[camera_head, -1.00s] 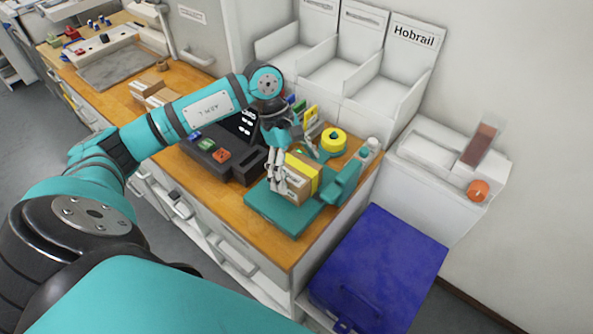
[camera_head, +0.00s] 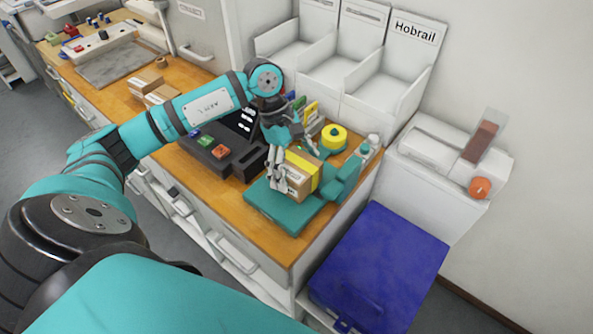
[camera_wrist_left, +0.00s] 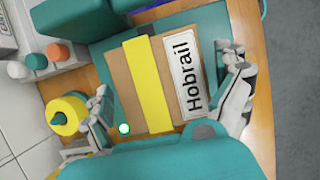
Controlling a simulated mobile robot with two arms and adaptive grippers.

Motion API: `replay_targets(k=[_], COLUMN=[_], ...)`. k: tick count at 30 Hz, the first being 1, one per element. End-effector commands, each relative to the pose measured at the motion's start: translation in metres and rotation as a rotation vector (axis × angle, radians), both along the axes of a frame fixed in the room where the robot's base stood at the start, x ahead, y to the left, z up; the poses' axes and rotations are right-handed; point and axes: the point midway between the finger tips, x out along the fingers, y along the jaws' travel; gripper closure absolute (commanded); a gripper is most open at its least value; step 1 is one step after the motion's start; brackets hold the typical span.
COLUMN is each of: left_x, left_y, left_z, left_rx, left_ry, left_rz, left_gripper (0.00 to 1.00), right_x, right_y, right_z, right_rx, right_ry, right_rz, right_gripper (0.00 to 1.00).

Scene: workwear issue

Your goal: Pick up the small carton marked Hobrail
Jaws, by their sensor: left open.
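The small carton marked Hobrail (camera_head: 297,184) is brown with a yellow band and a white label, and it sits on a teal stand (camera_head: 281,212) at the worktop's near right corner. In the left wrist view the carton (camera_wrist_left: 154,87) shows its Hobrail label at the right. My left gripper (camera_head: 285,166) is open at the carton. In the left wrist view its fingers (camera_wrist_left: 168,98) stand at either side of the carton, with a gap visible on the right; I cannot tell if the left finger touches. My right gripper is not in view.
A yellow tape roll (camera_head: 333,137) stands behind the carton. A black tray device (camera_head: 222,151) is to its left. White bins, one labelled Hobrail (camera_head: 385,92), stand behind. A blue lidded box (camera_head: 385,265) is at the right, below the worktop.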

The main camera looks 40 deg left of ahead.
Motion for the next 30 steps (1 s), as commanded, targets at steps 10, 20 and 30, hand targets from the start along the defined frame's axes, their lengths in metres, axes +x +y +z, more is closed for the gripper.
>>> replay_targets(k=[10, 20, 30], left_x=[0.0, 0.0, 0.0002], left_y=[0.0, 0.0001, -0.0001], left_z=[-0.0008, -0.0009, -0.0005], left_rx=[0.0, 0.0, -0.001], left_ry=[0.0, 0.0, -0.001], left_rz=[0.0, 0.0, 0.0], left_gripper=[0.0, 0.34, 0.55], right_x=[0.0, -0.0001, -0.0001], right_y=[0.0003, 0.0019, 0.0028], right_z=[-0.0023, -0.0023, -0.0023], right_rx=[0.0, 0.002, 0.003], right_ry=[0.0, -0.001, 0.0], right_rz=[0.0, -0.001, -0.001], right_gripper=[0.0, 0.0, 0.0])
